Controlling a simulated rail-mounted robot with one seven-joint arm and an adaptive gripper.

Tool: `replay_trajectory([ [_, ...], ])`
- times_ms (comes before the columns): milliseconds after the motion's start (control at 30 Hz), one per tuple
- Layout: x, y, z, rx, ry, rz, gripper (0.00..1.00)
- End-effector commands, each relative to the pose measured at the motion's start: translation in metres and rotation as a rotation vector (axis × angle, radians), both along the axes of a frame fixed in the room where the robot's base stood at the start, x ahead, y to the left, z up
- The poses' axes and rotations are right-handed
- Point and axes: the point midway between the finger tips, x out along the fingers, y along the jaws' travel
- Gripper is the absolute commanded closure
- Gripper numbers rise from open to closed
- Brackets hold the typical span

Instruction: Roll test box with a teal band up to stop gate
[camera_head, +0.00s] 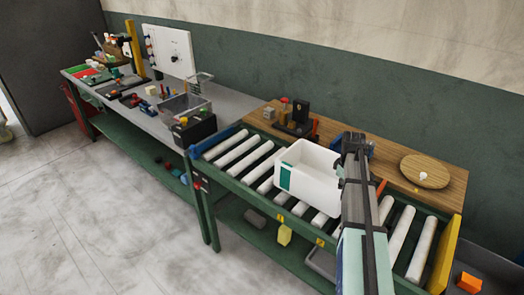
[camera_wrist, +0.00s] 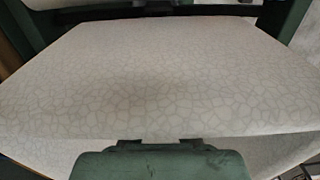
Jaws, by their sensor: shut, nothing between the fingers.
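The test box (camera_head: 313,190) is a white open-topped box with a teal band (camera_head: 286,177) on its left side. It sits upright on the white rollers of the green-framed conveyor, near its middle. My gripper (camera_head: 342,172) is shut and empty at the box's right side; my arm partly hides it, and I cannot tell whether it touches. In the wrist view, a pale, crackle-patterned surface fills most of the picture, with a dark green part at the bottom edge. A yellow upright plate (camera_head: 446,255) stands at the conveyor's right end. I cannot tell whether it is the stop gate.
Rollers (camera_head: 237,147) are bare left of the box and also to the right beyond my arm. A wooden shelf (camera_head: 395,190) behind carries a round board (camera_head: 424,171) and small fixtures. A blue end piece (camera_head: 216,141) closes the left end. An orange block (camera_head: 469,282) lies at lower right.

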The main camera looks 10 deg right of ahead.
Motion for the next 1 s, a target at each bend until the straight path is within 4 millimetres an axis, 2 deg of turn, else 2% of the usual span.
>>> replay_trajectory([
  [1000, -0.048, -0.044, 0.000, 0.000, 0.000, -0.002, 1.00],
])
